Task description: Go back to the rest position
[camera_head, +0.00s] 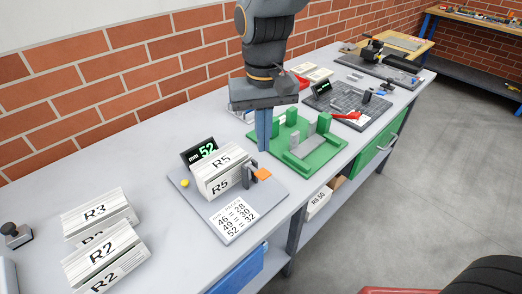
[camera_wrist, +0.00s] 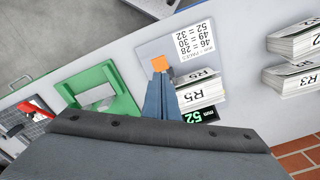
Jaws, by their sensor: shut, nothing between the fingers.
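My gripper (camera_head: 264,146) points down above the workbench (camera_head: 150,117), just behind the grey measuring plate. Its blue fingers are together and empty. The R5 stacks also show in the head view (camera_head: 222,172), standing on the grey plate (camera_head: 270,196) in front of a display reading 52 (camera_head: 200,152). I cannot tell the exact height of the fingertips above the bench.
A green fixture (camera_head: 318,160) stands right of my gripper. Stacks labelled R3 (camera_head: 97,212) and R2 (camera_head: 103,252) lie at the left. A dark board (camera_head: 352,112) with tools is farther back. The bench between the R stacks and the wall is clear.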

